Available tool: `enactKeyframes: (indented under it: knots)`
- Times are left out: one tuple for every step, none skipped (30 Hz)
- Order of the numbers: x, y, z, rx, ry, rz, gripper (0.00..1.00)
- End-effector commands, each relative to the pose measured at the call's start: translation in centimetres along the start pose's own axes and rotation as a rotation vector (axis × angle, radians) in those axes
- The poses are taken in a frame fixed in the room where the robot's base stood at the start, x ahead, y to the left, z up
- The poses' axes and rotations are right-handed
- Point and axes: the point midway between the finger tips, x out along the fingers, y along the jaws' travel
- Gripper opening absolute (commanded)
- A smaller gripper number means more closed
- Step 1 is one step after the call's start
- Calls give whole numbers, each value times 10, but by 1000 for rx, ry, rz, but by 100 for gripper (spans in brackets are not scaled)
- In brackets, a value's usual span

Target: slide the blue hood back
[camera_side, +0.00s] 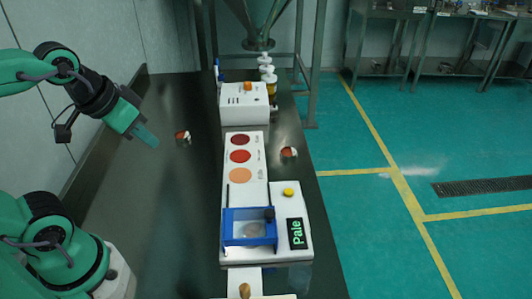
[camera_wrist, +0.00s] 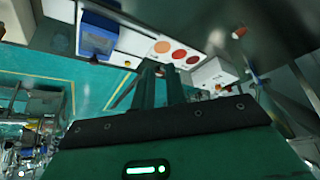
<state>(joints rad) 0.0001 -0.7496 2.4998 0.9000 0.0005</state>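The blue hood (camera_side: 249,228) is a blue frame with a clear window. It sits over the front end of the white panel (camera_side: 244,140), with a pale round patch visible through it and a dark knob (camera_side: 269,214) at its upper right. In the wrist view the hood (camera_wrist: 99,33) is at the upper left. My gripper (camera_side: 149,138) is raised to the left of the panel, well apart from the hood. Its two fingers (camera_wrist: 160,70) show a narrow gap between them in the wrist view, with nothing seen held.
Dark red, red and orange discs (camera_side: 240,155) mark the panel behind the hood. A white box (camera_side: 244,103) stands behind. Small cups (camera_side: 183,137) sit on the dark table, mostly clear at left.

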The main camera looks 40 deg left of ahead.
Motion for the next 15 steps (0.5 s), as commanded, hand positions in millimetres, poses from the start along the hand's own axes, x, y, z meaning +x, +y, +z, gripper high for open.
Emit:
enactKeyframes:
  knots:
    - [0,0,0,4,-1,1,24]
    - [0,1,-1,8,-3,2,29]
    - [0,2,-2,16,-5,3,37]
    - [1,2,-3,25,-8,5,43]
    - [1,3,-4,35,-12,7,45]
    - [2,5,-6,53,-19,10,45]
    - [2,6,-8,70,-24,13,45]
    - [3,8,-10,88,-30,16,45]
    - [4,11,-13,119,-40,22,45]
    - [5,13,-15,142,-48,26,45]
    - [7,15,-18,170,-57,31,45]
    - [8,19,-22,210,-69,39,45]
    - [10,22,-25,240,-79,45,45]
    - [12,26,-28,274,-89,52,45]
    - [14,30,-32,320,-103,61,45]
